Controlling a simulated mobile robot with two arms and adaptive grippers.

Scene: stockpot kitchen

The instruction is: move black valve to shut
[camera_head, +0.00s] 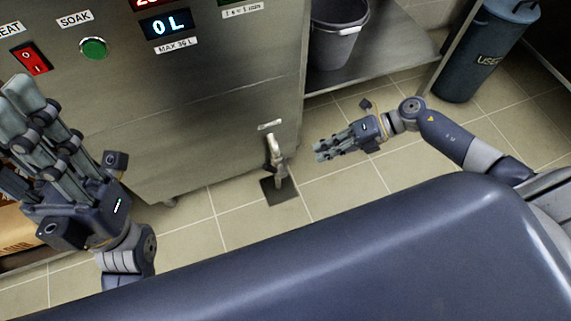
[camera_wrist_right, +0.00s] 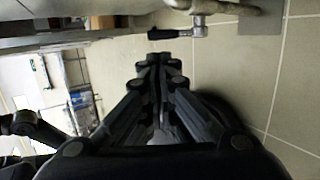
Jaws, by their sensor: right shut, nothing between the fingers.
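The valve (camera_head: 275,158) sits low on the front of the steel machine, under a small white label, above a dark floor drain. In the right wrist view its metal body (camera_wrist_right: 198,28) shows at the top, with a black handle (camera_wrist_right: 170,33) pointing left, roughly parallel to the pipe. My right gripper (camera_head: 319,149) is shut and empty, to the right of the valve and apart from it. In its wrist view the fingertips (camera_wrist_right: 158,58) meet just below the handle in the picture. My left gripper (camera_head: 22,98) is raised at the far left, before the panel; its opening is unclear.
The steel machine (camera_head: 200,130) carries a red switch (camera_head: 31,60), a green button (camera_head: 94,48) and a display reading 0 L (camera_head: 166,26). A grey bucket (camera_head: 335,45) stands on a low shelf at the back. A blue bin (camera_head: 480,60) stands right. Tiled floor around the drain is clear.

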